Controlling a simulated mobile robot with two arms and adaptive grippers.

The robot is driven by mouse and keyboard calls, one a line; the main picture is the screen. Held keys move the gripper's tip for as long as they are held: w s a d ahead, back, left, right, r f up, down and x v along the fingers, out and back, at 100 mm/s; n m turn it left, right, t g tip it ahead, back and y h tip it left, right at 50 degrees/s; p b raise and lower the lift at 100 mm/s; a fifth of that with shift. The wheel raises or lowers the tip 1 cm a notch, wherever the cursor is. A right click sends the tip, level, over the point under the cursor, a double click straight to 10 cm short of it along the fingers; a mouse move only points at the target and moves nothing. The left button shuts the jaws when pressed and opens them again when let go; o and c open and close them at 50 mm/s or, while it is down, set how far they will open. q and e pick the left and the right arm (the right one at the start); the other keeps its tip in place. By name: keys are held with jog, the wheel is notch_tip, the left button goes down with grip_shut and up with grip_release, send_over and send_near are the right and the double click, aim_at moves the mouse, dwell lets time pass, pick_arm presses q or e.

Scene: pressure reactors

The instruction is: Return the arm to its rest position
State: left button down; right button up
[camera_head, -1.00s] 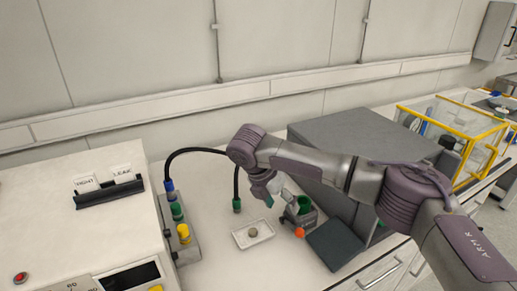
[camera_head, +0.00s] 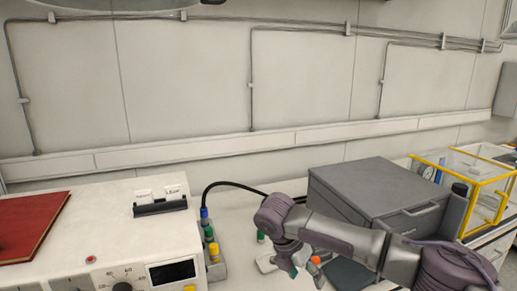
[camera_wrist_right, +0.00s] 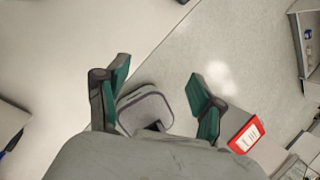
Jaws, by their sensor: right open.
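My right arm (camera_head: 345,238) comes in from the lower right of the head view and reaches across the bench. Its gripper (camera_head: 304,270) hangs near the bottom edge of the head view, beside a small orange thing (camera_head: 315,260). In the right wrist view the two green-padded fingers of this gripper (camera_wrist_right: 158,88) stand wide apart with nothing between the pads. Beyond them lie the pale floor (camera_wrist_right: 185,60) and a grey rounded thing that is probably part of my base. My left gripper is in neither view.
A white instrument (camera_head: 110,245) with a knob and display stands at the left, a red book (camera_head: 30,225) on it. A grey drawer cabinet (camera_head: 375,190) stands behind my arm. A yellow-framed clear box (camera_head: 465,185) is at the right. A red-and-white label (camera_wrist_right: 246,135) shows in the wrist view.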

jog(key=s+a+f+m+y, duration=0.75)
jog(key=s+a+f, duration=0.6)
jog(key=s, duration=0.35)
jog(key=s+d+f+m+t+h, duration=0.1)
jog(key=s+d+m, duration=0.6)
jog(key=d+m, duration=0.3)
jog(key=s+d+f+m+t+h, duration=0.2)
jog(key=s+d+m, duration=0.65)
jog(key=d, duration=0.35)
notch_tip(320, 180, down, 26)
jog(key=s+g, duration=0.1)
jog(key=g, duration=0.1)
jog(key=s+d+f, duration=0.2)
jog(key=s+f, duration=0.6)
jog(key=s+d+f+g, duration=0.1)
jog(key=s+f, duration=0.7)
jog(key=shift+s+d, duration=0.3)
jog(key=shift+d, duration=0.1)
